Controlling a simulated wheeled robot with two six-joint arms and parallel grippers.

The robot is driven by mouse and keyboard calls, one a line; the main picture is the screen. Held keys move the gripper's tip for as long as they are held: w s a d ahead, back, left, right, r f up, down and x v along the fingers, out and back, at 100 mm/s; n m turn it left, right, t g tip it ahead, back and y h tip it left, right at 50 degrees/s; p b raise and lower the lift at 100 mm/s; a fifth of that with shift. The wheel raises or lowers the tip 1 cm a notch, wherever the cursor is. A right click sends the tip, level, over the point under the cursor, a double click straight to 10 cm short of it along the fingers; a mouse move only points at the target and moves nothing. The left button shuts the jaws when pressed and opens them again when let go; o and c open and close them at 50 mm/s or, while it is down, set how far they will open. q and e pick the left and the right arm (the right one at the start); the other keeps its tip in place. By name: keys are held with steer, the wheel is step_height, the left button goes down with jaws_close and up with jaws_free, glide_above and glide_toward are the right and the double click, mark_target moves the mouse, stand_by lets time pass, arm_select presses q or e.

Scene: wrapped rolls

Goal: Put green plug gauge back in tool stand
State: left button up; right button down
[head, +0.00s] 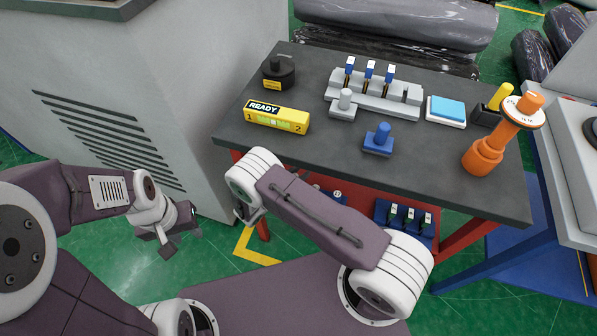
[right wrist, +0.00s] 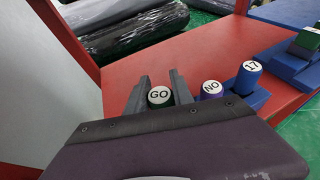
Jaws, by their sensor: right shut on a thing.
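My right gripper (right wrist: 160,97) is shut on the green plug gauge (right wrist: 159,97), whose white end reads GO. Its lower part is hidden by my wrist, so I cannot tell whether it touches anything below. In the head view my right gripper (head: 247,212) is low, beyond the table's front edge. A blue stand (head: 385,213) with several green-and-white pieces is on the red lower shelf. A grey stand (head: 352,98) with blue-topped tools and an empty-looking right end is on the tabletop. I cannot tell which is the tool stand. My left gripper (head: 180,243) is open and empty.
On the shelf, a purple NO gauge (right wrist: 211,90) and a blue 17 piece (right wrist: 249,77) stand right of my right gripper. The dark tabletop (head: 330,150) overhangs the shelf; it holds a yellow READY box (head: 276,116), a blue knobbed block (head: 379,140) and an orange tool (head: 484,157).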

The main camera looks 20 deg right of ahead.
steer(key=shift+a+f+b, duration=0.1)
steer(key=shift+f+b, duration=0.45)
steer(key=shift+f, duration=0.3)
steer(key=shift+f+b, duration=0.55)
steer(key=shift+f, duration=0.05)
steer(key=c, duration=1)
jaws_free()
steer(key=shift+c, duration=0.2)
steer(key=s+a+b, duration=0.1)
steer(key=s+a, duration=0.4)
steer(key=a, duration=0.2)
steer(key=shift+s, duration=0.25)
steer(key=shift+a+r, duration=0.1)
steer(key=shift+r, duration=0.05)
